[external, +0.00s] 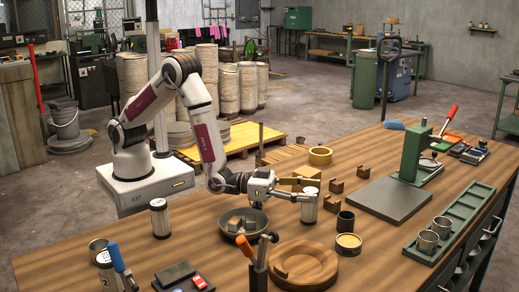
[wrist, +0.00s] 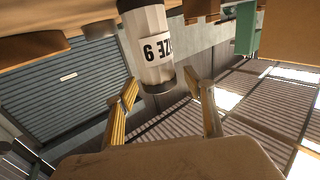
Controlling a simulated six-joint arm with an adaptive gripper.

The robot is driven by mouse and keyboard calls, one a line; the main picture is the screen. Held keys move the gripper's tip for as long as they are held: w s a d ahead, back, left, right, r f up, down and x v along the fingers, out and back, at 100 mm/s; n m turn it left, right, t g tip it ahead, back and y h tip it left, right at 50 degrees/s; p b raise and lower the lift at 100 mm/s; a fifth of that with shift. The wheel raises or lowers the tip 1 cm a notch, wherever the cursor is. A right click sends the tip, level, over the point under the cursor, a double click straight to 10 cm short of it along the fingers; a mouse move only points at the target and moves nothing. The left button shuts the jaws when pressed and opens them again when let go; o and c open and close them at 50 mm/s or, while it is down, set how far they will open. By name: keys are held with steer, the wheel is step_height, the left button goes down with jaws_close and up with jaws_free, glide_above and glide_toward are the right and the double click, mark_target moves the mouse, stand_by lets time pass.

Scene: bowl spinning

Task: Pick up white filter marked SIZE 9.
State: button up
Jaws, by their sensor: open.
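The white filter marked SIZE 9 (external: 309,208) stands upright on the wooden table, at the end of my gripper (external: 302,190). In the wrist view, the same filter (wrist: 150,55) appears upside down, a white cylinder with dark end bands and the SIZE 9 label facing the camera. My gripper (wrist: 163,92) is open there, with one yellowish finger to each side of the filter's near end in the picture. I cannot tell whether either finger touches it. Part of the filter's top is hidden by the gripper in the external view.
Another white filter (external: 160,218) stands at the left, and a similar one (external: 105,268) is at the front left. A green press (external: 411,155) stands behind right.

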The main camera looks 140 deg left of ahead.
stand_by(0.3)
jaws_close()
steer(key=shift+r, duration=5)
